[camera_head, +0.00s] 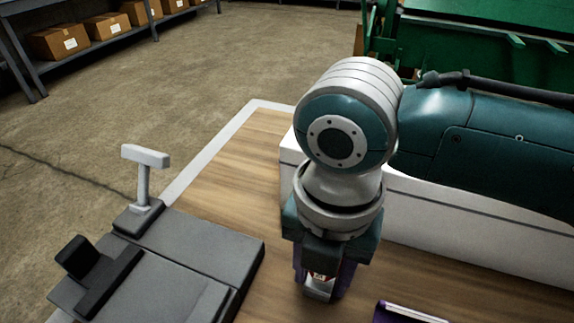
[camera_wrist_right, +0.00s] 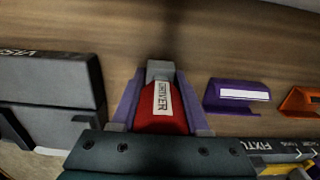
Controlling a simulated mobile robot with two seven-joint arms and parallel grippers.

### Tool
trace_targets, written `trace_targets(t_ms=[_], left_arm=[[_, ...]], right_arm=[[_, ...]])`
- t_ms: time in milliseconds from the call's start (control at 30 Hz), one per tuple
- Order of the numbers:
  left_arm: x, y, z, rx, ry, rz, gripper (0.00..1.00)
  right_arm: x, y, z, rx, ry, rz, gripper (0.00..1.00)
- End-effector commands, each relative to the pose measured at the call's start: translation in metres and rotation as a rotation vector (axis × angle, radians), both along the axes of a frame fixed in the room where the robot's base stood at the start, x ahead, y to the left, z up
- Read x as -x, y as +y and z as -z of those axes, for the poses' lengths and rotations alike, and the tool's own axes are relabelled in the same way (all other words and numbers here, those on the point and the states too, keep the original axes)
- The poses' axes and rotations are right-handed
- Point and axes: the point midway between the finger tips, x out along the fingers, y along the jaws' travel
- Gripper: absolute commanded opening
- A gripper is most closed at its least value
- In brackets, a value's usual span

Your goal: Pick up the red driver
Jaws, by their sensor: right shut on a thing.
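The red driver (camera_wrist_right: 163,118) sits between the fingers of my right gripper in the right wrist view, with a white label reading "DRIVER" and a grey end pointing away from the wrist. My right gripper (camera_wrist_right: 160,88) is shut on it, one purple-sided finger on each side. In the head view my right gripper (camera_head: 322,285) points down over the wooden bench, and only a small part of the driver (camera_head: 319,277) shows between the fingers. I cannot tell whether the driver touches the bench. My left gripper is not in view.
A grey vise (camera_head: 185,245) with a T-shaped handle stands left of the gripper on the wooden bench (camera_head: 235,165). A purple holder (camera_wrist_right: 238,93) with a white label and an orange one (camera_wrist_right: 300,102) lie to the right. A white box (camera_head: 440,220) stands behind the gripper.

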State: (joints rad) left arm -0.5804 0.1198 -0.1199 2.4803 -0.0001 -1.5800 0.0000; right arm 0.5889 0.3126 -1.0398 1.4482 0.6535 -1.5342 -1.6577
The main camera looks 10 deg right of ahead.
Motion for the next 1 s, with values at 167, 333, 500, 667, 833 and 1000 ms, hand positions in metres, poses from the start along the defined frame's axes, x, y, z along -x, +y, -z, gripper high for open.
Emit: trace_targets(t_ms=[167, 333, 500, 667, 833, 1000], left_arm=[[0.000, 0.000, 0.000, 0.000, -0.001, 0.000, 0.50], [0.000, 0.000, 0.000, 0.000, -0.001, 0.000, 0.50], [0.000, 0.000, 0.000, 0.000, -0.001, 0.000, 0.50], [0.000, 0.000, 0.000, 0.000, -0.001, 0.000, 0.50], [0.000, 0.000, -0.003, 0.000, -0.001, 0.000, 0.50], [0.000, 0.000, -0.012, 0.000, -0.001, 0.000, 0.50]], right_arm=[[0.000, 0.000, 0.000, 0.000, 0.000, 0.000, 0.16], [0.000, 0.000, 0.000, 0.000, 0.000, 0.000, 0.00], [0.000, 0.000, 0.000, 0.000, 0.000, 0.000, 0.00], [0.000, 0.000, 0.000, 0.000, 0.000, 0.000, 0.00], [-0.001, 0.000, -0.008, -0.001, -0.002, -0.001, 0.00], [-0.001, 0.000, -0.035, -0.002, -0.004, -0.002, 0.00]])
